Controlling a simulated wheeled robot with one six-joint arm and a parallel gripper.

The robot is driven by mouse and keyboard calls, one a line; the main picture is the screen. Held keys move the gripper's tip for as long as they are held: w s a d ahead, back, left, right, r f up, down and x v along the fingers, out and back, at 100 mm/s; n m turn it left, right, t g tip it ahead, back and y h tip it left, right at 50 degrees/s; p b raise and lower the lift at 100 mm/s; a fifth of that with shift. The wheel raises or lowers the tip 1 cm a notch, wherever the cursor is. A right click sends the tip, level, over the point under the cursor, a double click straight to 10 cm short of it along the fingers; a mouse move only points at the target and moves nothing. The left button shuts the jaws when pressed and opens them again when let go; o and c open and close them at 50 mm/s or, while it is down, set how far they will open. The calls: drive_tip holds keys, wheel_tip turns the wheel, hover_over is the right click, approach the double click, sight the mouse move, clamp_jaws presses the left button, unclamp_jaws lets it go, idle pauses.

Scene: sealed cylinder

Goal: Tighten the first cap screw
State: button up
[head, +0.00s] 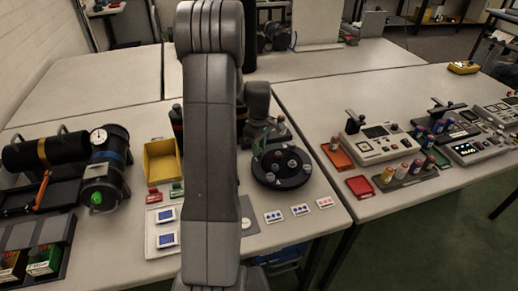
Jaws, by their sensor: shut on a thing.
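A round black flange (267,181) lies on the bench right of my arm, with several grey and reddish round parts on its top. A letter mark shows on its front side. I cannot tell which part is the first cap screw. My gripper (261,137) is above the left back part of the flange, partly hidden by my own arm links. It is shut on a slim dark green thing (267,133), seemingly a tool, which points down toward the flange. I cannot tell whether its tip touches a screw.
Left stand a yellow bin (160,161), a dark cylinder with a gauge (104,169) and a black rack (40,245). Small picture cards (300,209) lie in front of the flange. On the right table are instrument boxes (381,143), bottles (405,170) and red trays (360,186).

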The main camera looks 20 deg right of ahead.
drive_tip(key=m, duration=0.3)
drive_tip(key=m+b, duration=0.1)
drive_tip(key=m, duration=0.3)
drive_tip(key=shift+w+d+r, duration=0.1)
drive_tip(key=shift+w+r, duration=0.05)
drive_tip(key=m+b, duration=0.1)
drive_tip(key=m, duration=0.5)
drive_tip(key=shift+m, duration=0.4)
drive_tip(key=m, duration=0.9)
drive_tip(key=shift+r+b, duration=0.1)
drive_tip(key=shift+b, duration=0.25)
drive_tip(key=o, duration=0.9)
drive_tip(key=shift+o, duration=0.5)
